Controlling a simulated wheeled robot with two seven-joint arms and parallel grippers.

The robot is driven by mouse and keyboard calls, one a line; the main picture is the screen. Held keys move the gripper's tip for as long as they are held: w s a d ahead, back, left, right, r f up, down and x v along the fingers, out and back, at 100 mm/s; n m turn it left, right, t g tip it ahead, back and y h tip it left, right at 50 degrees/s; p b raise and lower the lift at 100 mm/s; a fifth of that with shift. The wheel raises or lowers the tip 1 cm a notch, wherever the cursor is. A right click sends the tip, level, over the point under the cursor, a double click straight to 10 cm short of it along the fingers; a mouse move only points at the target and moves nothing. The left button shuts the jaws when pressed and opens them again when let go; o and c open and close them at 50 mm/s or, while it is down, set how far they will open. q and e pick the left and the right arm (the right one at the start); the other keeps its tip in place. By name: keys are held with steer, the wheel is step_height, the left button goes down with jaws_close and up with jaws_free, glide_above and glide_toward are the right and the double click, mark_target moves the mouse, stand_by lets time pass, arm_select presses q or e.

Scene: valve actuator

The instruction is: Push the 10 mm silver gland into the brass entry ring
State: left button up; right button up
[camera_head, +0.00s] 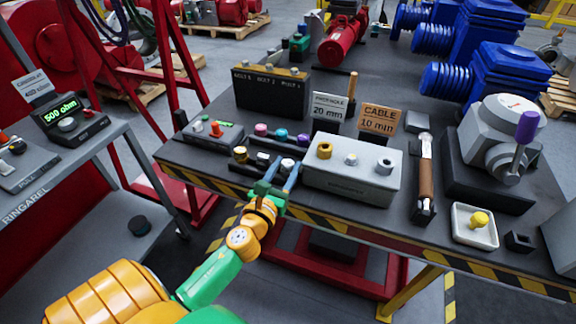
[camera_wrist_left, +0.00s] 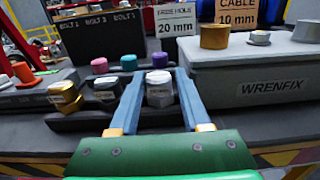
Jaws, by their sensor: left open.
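A silver hex gland (camera_wrist_left: 159,88) stands at the right end of the front rack row. It also shows in the head view (camera_head: 287,164). My left gripper (camera_wrist_left: 157,76) is open, with its blue fingers on either side of this gland. I cannot tell whether they touch it. The gripper also shows in the head view (camera_head: 281,174). A second silver gland (camera_wrist_left: 107,90) and a brass one (camera_wrist_left: 65,95) stand to its left. The brass entry ring (camera_head: 324,150) is on top of the grey WRENFIX box (camera_head: 350,186), at its left end. My right gripper is not in view.
Pink, teal and purple caps (camera_head: 281,133) stand behind the glands. The box also bears two silver fittings (camera_head: 351,159). Signs (camera_head: 381,118) read cable 10 mm and 20 mm. A brown-handled tool (camera_head: 425,180) and white tray (camera_head: 475,238) lie to the right.

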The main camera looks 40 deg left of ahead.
arm_select(q)
steer(key=x, duration=0.5)
steer(key=shift+a, duration=0.1)
steer(key=shift+s, duration=0.1)
jaws_close()
